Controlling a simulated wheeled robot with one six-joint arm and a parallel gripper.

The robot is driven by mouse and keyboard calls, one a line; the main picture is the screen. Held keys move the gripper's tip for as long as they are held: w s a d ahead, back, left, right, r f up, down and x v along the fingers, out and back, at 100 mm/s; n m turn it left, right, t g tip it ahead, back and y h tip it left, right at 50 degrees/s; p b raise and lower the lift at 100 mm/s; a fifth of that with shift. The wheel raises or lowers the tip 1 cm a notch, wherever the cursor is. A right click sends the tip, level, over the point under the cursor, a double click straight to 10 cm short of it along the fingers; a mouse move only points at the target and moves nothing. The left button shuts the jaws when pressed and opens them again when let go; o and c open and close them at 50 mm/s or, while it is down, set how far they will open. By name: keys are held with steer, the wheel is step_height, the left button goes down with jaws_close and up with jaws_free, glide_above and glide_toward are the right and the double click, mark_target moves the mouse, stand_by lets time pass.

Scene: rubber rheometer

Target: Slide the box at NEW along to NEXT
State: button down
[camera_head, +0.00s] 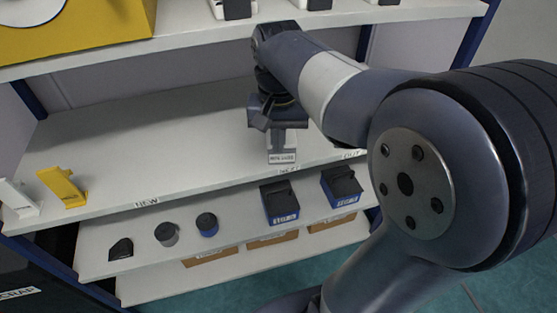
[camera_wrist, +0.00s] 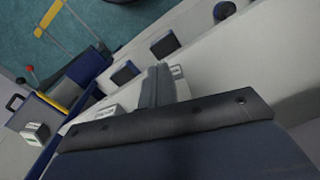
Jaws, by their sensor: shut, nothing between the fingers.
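A small white-grey box (camera_head: 282,157) with a printed label on its front stands on the middle shelf, close to the front edge and just behind the NEXT label (camera_head: 288,170). My gripper (camera_head: 277,124) is shut and empty, right above or behind the box and partly covering it. I cannot tell whether they touch. In the wrist view the closed fingers (camera_wrist: 158,85) show no box between them. The NEW label (camera_head: 147,203) is on the shelf edge to the left, and the shelf behind it is bare.
A yellow holder (camera_head: 63,187) and a white holder (camera_head: 17,199) stand at the shelf's left end. The OUT label (camera_head: 352,155) is right of NEXT. The lower shelf holds dark round pieces and two blue boxes (camera_head: 280,203). Another shelf (camera_head: 180,41) hangs above, limiting headroom.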

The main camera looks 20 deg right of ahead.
mark_target(279, 164)
steer(key=f, duration=0.3)
steer(key=w+f, duration=0.1)
steer(key=f, duration=0.3)
steer(key=w+f, duration=0.1)
steer(key=f, duration=0.2)
steer(key=shift+w+d+f+p, duration=0.25)
steer(key=shift+d+f+p, duration=0.05)
steer(key=shift+d+p, duration=0.1)
steer(key=shift+w+d, duration=0.25)
steer(key=shift+w, duration=0.45)
steer(key=shift+w+d+p, duration=0.15)
steer(key=shift+w, duration=0.35)
steer(key=shift+w+d+p, duration=0.15)
steer(key=shift+w, duration=0.35)
steer(key=shift+s, duration=0.15)
